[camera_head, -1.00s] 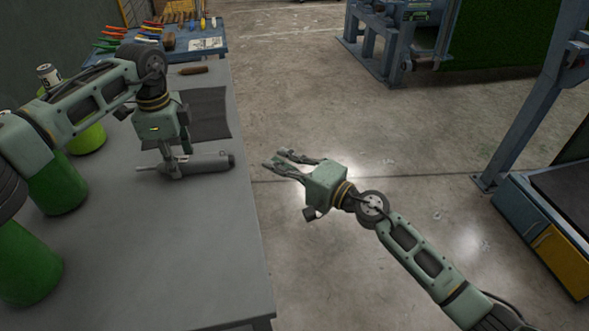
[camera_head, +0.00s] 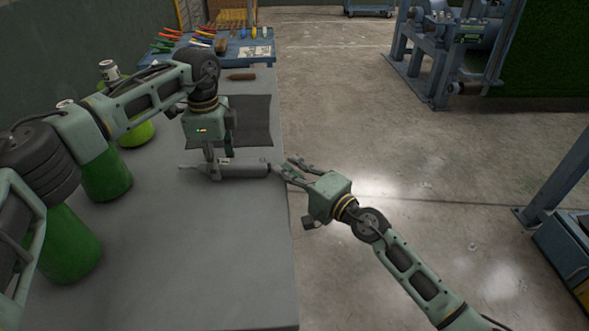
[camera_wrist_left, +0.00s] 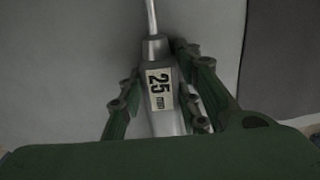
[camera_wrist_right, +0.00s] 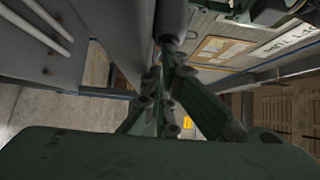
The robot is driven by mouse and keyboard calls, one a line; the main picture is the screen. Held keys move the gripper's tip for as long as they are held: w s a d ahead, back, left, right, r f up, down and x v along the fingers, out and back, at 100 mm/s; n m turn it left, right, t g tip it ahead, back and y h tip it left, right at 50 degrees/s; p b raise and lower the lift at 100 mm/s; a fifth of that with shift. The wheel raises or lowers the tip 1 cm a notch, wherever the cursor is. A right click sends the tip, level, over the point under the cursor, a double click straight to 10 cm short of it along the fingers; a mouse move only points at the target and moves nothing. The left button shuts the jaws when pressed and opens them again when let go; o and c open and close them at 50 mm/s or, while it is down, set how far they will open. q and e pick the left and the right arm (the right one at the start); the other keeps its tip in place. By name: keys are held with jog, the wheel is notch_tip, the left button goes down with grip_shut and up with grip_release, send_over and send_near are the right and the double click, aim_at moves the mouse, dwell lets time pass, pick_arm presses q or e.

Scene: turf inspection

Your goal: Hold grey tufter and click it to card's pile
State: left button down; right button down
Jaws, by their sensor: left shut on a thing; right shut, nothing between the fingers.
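The grey tufter (camera_head: 243,170) is a cylinder with a thin metal rod at its left end, lying level at the table. My left gripper (camera_head: 216,172) comes from above and is shut on it.
The grey table (camera_head: 220,255) has a clear front part. Green cones (camera_head: 107,178) stand along its left side. A brown-handled tool (camera_head: 241,76) lies behind the sheet. A blue bench (camera_head: 235,50) with coloured tools is at the back. Concrete floor (camera_head: 400,170) lies to the right.

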jog(key=shift+s+a, duration=0.15)
jog(key=shift+a, duration=0.45)
jog(key=s+d, duration=0.6)
jog(key=d, duration=0.5)
jog(key=shift+s+d, duration=0.3)
jog(key=shift+s, duration=0.05)
dwell(1.3)
